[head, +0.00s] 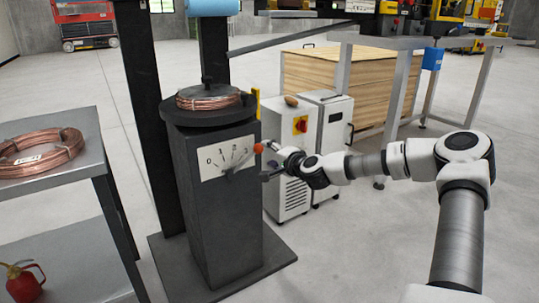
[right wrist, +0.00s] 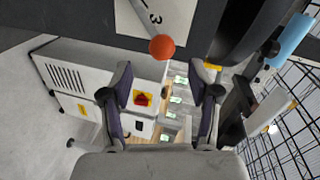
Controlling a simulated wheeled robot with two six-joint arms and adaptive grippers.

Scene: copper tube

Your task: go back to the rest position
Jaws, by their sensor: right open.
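My right gripper (head: 275,161) is beside the front of a dark machine pedestal (head: 220,200), close to the orange ball knob (head: 258,148) of a lever on its dial plate (head: 228,157). In the right wrist view my right gripper (right wrist: 162,105) has its two fingers wide apart with nothing between them. The orange knob (right wrist: 162,47) shows beyond the fingertips, apart from them. The lever points toward the 3 on the dial. My left gripper is in neither view.
A copper coil (head: 208,97) lies on the pedestal's round top. Another coil (head: 40,152) lies on a grey table (head: 95,160) at left. White cabinets (head: 290,190) stand just behind my right gripper. Open floor lies at right.

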